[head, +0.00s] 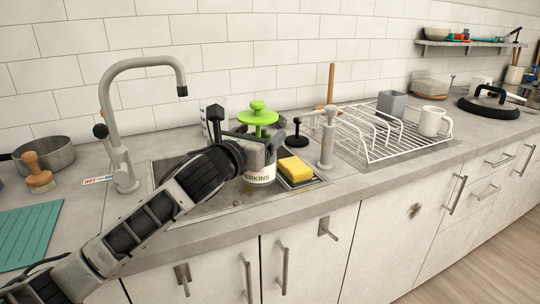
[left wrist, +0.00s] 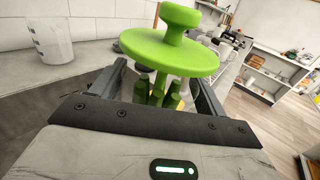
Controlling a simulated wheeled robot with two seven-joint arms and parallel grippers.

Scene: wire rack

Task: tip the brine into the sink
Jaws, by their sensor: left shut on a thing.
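A glass jar labelled "...ERKINS" (head: 262,177) stands upright at the sink, partly hidden by my left arm. A green piece with a knob and round disc (head: 258,115) tops it; the left wrist view shows this green piece (left wrist: 168,52) with green gherkins (left wrist: 158,88) beneath the disc. My left gripper (head: 254,137) is shut on the jar, with a finger on either side in the left wrist view. I cannot tell whether the jar is lifted, and the brine is not clear to see. The sink (head: 212,205) is partly covered by my arm. My right gripper is not in view.
A yellow sponge (head: 295,169) lies close right of the jar. A grey pump-like post (head: 328,140) and a black stand (head: 297,138) are near it. The tap (head: 118,150) rises left of the sink. The wire rack (head: 385,145) with a white mug (head: 431,122) is to the right.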

